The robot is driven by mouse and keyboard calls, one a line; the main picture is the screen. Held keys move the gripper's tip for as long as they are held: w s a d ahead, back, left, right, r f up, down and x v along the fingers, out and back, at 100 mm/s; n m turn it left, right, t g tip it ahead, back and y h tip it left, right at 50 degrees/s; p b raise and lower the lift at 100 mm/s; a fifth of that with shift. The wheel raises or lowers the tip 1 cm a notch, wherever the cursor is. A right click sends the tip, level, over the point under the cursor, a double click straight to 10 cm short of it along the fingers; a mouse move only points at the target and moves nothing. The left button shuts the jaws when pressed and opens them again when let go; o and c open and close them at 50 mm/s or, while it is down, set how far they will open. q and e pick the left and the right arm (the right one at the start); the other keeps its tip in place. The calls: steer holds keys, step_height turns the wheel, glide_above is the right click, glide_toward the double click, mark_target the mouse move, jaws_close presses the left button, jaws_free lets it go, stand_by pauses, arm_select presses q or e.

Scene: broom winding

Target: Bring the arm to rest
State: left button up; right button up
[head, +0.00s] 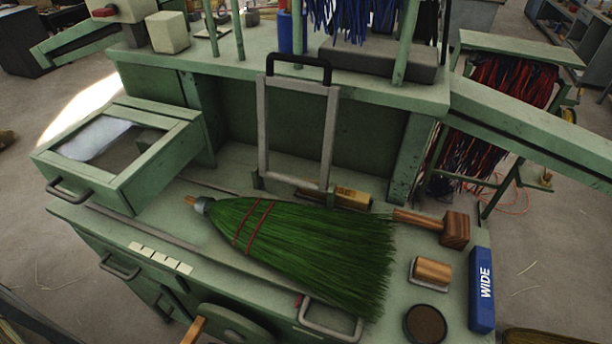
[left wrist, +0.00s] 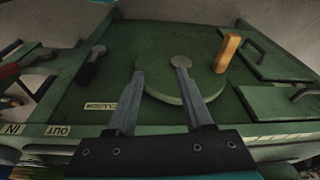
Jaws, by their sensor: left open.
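My left gripper (left wrist: 159,67) is open and empty in the left wrist view. Its two fingers are spread in front of the round green wheel (left wrist: 165,95) on the bench's front; I cannot tell whether they touch it. The wheel's wooden crank handle (left wrist: 228,52) stands to the right of the fingers, apart from them. The head view shows neither of my grippers. There, the wheel (head: 238,323) and handle (head: 193,330) show at the bottom edge. A green broom head (head: 300,243) with red bands lies on the bench top.
A black lever (left wrist: 92,64) stands left of the wheel. An open drawer (head: 120,155) juts out at the bench's left. A grey frame (head: 263,130) stands behind the broom. A mallet (head: 453,230), a wooden block (head: 433,270), a round tin (head: 425,324) and a blue box (head: 482,290) lie right.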

arm_select(q)
steer(key=s+f+b, duration=0.3)
steer(key=f, duration=0.7)
steer(key=s+f+b, duration=0.3)
steer(key=f, duration=0.7)
steer(key=s+a+f+g+b, duration=0.1)
steer(key=s+a+f+b, duration=0.2)
steer(key=s+f, duration=0.9)
step_height(320, 180, down, 3)
steer(key=b, duration=0.3)
steer(key=shift+f+g, duration=0.2)
steer(key=shift+g, duration=0.2)
